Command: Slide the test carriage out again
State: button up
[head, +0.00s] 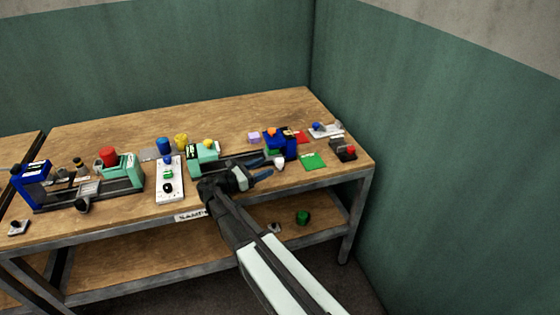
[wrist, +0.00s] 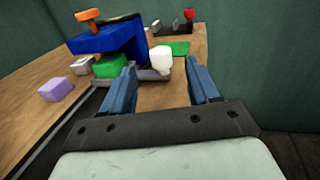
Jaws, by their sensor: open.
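The right-hand press has a blue head (head: 291,147) with an orange knob on top, and its rail (head: 235,161) runs left to a mint-green block (head: 204,155). In the wrist view the blue head (wrist: 105,40) overhangs a green block (wrist: 108,67). A white knob (wrist: 160,60) stands at the front of the press, seemingly on the test carriage, which is mostly hidden under the head. It also shows in the head view (head: 278,163). My gripper (head: 268,174) is open and empty, in front of the press. In the wrist view the knob appears beyond my fingertips, nearer the left finger.
A second press (head: 90,185) with a blue end and a red knob stands at the left. A white control panel (head: 169,180) lies between the presses. A green mat (head: 313,161), a purple block (wrist: 56,89) and a dark box with a red button (head: 343,150) are nearby.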

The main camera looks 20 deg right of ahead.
aim_at(280, 160)
jog(key=x, duration=0.8)
jog(key=shift+c, duration=0.3)
grip_shut()
dwell(0.3)
